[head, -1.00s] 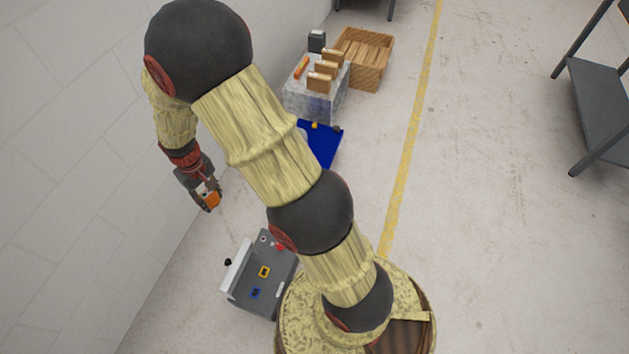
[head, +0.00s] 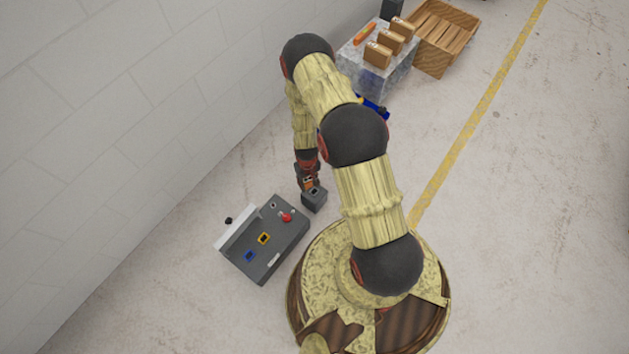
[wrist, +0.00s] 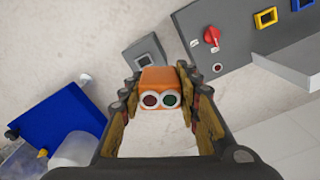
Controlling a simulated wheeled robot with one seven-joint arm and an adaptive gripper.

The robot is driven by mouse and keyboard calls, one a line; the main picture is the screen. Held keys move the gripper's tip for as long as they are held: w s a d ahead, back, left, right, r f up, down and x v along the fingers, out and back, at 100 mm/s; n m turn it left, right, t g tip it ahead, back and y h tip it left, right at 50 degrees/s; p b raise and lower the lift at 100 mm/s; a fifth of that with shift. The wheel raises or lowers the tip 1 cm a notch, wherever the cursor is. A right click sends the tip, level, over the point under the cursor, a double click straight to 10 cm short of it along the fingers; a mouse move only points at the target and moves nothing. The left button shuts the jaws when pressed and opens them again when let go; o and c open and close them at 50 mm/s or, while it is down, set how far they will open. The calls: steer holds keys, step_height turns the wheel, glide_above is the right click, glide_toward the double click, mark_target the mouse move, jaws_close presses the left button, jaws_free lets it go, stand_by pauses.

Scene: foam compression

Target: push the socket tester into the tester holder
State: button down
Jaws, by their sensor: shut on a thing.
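The socket tester is orange with a dark red and a dark green round lens (wrist: 158,86). My gripper (wrist: 158,98) is shut on it, with a finger at each side. In the head view my gripper (head: 309,182) is low, at the tester holder (head: 315,203), and the tester is mostly hidden between the fingers. The tester holder is a small grey block with a dark square opening, and it also shows in the wrist view (wrist: 172,47). There the tester's far end overlaps the block's near edge in the picture. I cannot tell whether they touch.
A grey panel box (head: 270,250) with a red knob and yellow and blue sockets stands left of the holder. A blue tray (wrist: 57,120) shows in the wrist view. A grey stand (head: 372,75) with boxes and a wooden crate (head: 440,35) are behind. Floor at right is clear.

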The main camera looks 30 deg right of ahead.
steer(key=w+d+f+n, duration=0.2)
steer(key=d+f+n, duration=0.2)
steer(key=f, duration=0.5)
steer(key=shift+w+d+n, duration=0.35)
steer(key=shift+w+n, duration=0.05)
steer(key=shift+n, duration=0.1)
steer(key=shift+f+b, duration=1.25)
steer(key=shift+f, duration=1.85)
steer(key=shift+f, duration=1.1)
steer(key=c, duration=1.2)
jaws_free()
steer(key=shift+s, duration=0.1)
steer(key=shift+r, duration=0.2)
